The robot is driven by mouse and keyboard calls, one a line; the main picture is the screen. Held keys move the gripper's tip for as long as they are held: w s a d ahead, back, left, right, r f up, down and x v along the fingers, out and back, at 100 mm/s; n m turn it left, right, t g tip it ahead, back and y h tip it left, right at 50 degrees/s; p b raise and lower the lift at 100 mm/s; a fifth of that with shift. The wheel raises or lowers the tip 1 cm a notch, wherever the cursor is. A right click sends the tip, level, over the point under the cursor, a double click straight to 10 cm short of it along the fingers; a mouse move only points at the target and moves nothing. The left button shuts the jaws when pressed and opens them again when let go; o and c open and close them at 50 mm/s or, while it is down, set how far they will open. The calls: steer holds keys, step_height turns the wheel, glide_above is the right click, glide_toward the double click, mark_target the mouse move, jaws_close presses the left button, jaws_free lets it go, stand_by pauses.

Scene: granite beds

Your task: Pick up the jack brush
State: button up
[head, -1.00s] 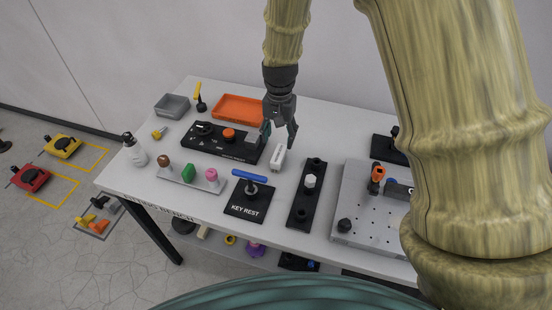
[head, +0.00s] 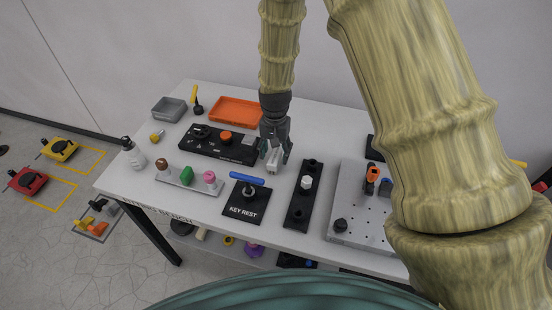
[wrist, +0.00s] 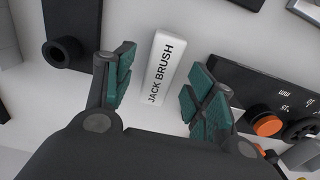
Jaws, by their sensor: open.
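The jack brush (wrist: 162,70) is a white block with "JACK BRUSH" printed on its top, lying on the white table. In the wrist view it lies between the two green-padded fingers of my gripper (wrist: 163,95), with gaps on both sides. It extends beyond the fingertips. In the head view the jack brush (head: 273,160) shows under my gripper (head: 275,156), partly covered by the fingers. My gripper is open and points down at it. How high the fingertips are above the table is hard to tell.
A black panel with an orange knob (head: 225,136) lies close on the left. A black strip with a white peg (head: 306,183) is on the right. The KEY REST plate (head: 245,206) with a blue-handled key is in front. An orange tray (head: 238,109) sits behind.

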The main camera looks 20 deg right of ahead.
mark_target(275, 155)
steer(key=shift+w+f+p, duration=0.1)
steer(key=shift+f+p, duration=0.35)
steer(key=shift+f, duration=0.2)
steer(key=shift+d+f+p, duration=0.1)
steer(key=shift+f+p, duration=0.45)
steer(key=shift+f, duration=1)
steer(key=c, duration=1.2)
steer(key=shift+r, duration=0.15)
steer(key=shift+r+b, duration=1.85)
steer(key=shift+r, duration=3)
